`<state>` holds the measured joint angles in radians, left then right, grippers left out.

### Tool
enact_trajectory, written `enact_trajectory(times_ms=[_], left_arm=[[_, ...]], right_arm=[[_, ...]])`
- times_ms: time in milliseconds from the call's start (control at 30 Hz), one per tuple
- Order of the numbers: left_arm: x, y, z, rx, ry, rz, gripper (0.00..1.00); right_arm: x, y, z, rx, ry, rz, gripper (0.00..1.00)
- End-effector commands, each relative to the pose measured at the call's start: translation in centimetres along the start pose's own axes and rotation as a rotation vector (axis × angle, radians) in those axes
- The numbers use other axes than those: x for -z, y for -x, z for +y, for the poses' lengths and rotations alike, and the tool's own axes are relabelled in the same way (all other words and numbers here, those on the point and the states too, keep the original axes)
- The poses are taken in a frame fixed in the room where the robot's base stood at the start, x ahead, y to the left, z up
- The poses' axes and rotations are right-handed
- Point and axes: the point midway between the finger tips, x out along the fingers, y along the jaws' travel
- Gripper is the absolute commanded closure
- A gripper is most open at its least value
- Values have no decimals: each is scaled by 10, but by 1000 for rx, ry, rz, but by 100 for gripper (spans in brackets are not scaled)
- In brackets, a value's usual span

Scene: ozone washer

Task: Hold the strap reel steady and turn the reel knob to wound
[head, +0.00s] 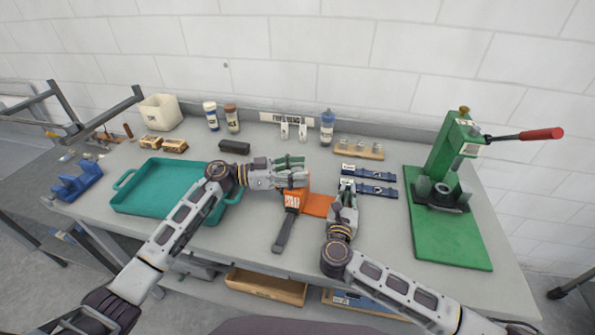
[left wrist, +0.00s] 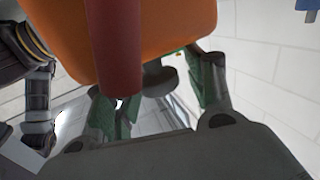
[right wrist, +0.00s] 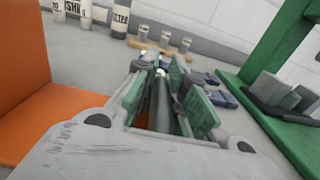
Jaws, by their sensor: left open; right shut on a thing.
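The orange strap reel (head: 295,197) stands on the workbench, with a flat orange part to its right and a dark bar (head: 283,234) toward the front. My left gripper (head: 296,172) is open at the top of the reel. In the left wrist view, a small grey knob (left wrist: 159,78) shows between its green-padded fingers, below the orange body (left wrist: 170,30) and a dark red cylinder (left wrist: 115,50). My right gripper (head: 346,194) is at the reel's right side. In the right wrist view, its pads close around a dark bar (right wrist: 160,103). The knob's setting is hidden.
A teal tray (head: 150,205) lies to the left. Blue strap pieces (head: 370,180) lie right of the reel, and a green lever press (head: 445,185) stands further right. Bottles (head: 327,128) and a small wooden rack (head: 358,151) are at the back.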

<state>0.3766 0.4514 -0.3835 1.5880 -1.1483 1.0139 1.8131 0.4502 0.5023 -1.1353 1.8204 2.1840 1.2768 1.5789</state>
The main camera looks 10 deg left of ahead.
Motion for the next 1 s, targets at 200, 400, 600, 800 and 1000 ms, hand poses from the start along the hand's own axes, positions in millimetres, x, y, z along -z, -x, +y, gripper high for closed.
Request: enact_trajectory(times_ms=[200,400,600,800,1000], left_arm=[[0,0,0,0,0,0,64],[0,0,0,0,0,0,89],[0,0,0,-4,0,0,90],[-1,-1,0,-27,1,-2,90],[-1,-1,0,-82,1,-4,90]], right_arm=[[0,0,0,0,0,0,100],[0,0,0,0,0,0,100],[0,0,0,0,0,0,100],[0,0,0,0,0,-1,100],[0,0,0,0,0,-1,100]])
